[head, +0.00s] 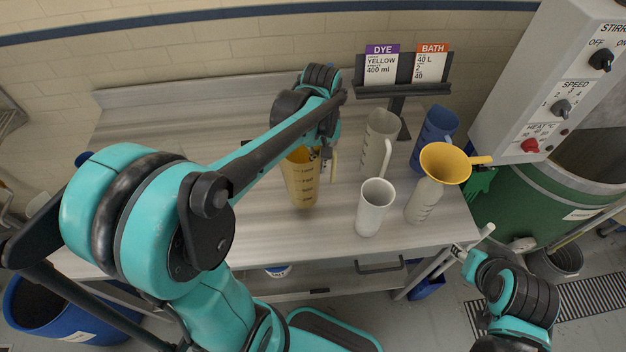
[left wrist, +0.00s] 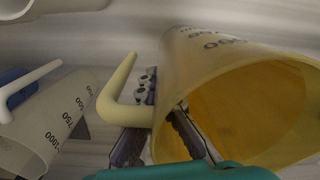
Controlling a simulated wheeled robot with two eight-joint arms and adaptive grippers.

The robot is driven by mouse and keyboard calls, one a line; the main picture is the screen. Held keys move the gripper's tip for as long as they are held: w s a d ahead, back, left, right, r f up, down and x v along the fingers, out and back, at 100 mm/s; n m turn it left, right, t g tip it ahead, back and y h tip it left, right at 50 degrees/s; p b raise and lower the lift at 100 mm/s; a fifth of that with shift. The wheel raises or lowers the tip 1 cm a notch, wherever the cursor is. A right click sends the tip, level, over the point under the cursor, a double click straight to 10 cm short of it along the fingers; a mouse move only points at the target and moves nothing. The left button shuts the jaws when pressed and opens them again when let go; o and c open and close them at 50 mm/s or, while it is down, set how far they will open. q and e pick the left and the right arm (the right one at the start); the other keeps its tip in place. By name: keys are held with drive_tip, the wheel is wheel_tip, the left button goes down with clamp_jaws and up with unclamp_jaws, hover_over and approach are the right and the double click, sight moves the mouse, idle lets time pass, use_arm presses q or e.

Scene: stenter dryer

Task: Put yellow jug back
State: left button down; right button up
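The yellow jug (head: 301,182) is in the left-middle of the worktop, roughly upright. I cannot tell if its base touches the top. In the left wrist view the yellow jug (left wrist: 190,70) has its open mouth towards the camera and its pale yellow handle (left wrist: 116,95) on the left. My left gripper (head: 325,152) is at the jug's rim on the handle side. In the left wrist view its fingers (left wrist: 165,135) straddle the jug wall closely, one outside near the handle, one inside. My right gripper (head: 474,241) is low at the right, beyond the table's front edge; its fingers are unclear.
A card stand (head: 400,90) is behind. The worktop (head: 190,120) is clear at left.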

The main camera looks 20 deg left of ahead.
use_arm(q)
drive_tip(key=f, duration=0.1)
drive_tip(key=f+b, duration=0.1)
drive_tip(key=f, duration=0.1)
drive_tip(key=s+f, duration=0.1)
drive_tip(key=f, duration=0.1)
drive_tip(key=shift+s+a+b, duration=0.1)
drive_tip(key=shift+a+b, duration=0.2)
drive_tip(key=shift+a, duration=0.05)
drive_tip(key=c, duration=1.7)
unclamp_jaws()
drive_tip(key=shift+f, duration=0.1)
